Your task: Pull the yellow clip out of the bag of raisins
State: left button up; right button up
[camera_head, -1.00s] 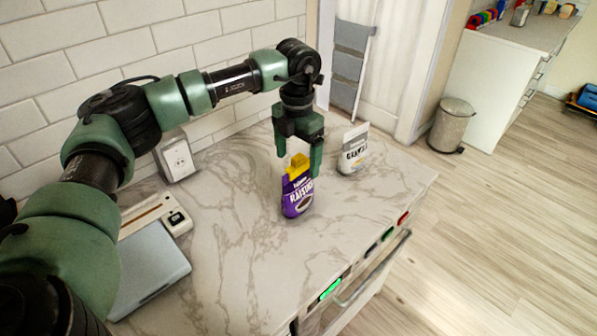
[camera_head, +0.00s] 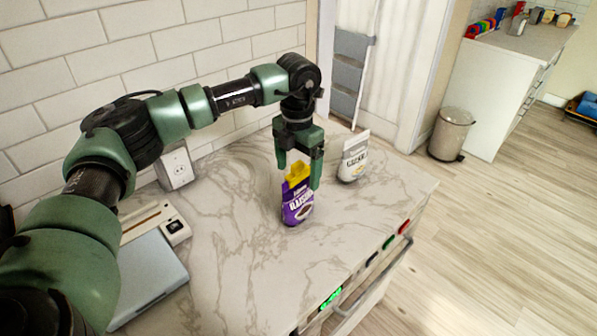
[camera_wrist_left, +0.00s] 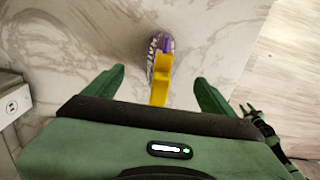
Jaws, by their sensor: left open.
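The purple and yellow bag of raisins (camera_head: 297,206) stands upright on the marble counter, and its top shows in the left wrist view (camera_wrist_left: 162,45). The yellow clip (camera_head: 299,172) sits at the top of the bag; in the left wrist view the clip (camera_wrist_left: 160,82) lies between my fingers. My left gripper (camera_head: 299,178) points down over the bag, with its open fingers on either side of the clip. In the left wrist view, gaps show between the clip and both fingers of the left gripper (camera_wrist_left: 160,85).
A white bag (camera_head: 352,160) stands on the counter to the right of the raisins. A grey-blue flat device (camera_head: 150,277) and a cream device (camera_head: 155,220) lie at the left. The counter in front of the raisins (camera_head: 270,265) is clear.

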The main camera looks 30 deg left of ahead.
aim_at(298, 164)
dwell(0.3)
pick_arm(q)
jog(key=c, duration=1.8)
grip_shut()
jog(key=shift+r, duration=0.15)
jog(key=shift+r+p, duration=0.5)
jog(key=shift+r, duration=0.2)
jog(key=shift+r+p, duration=1.35)
jog(key=shift+r, duration=0.85)
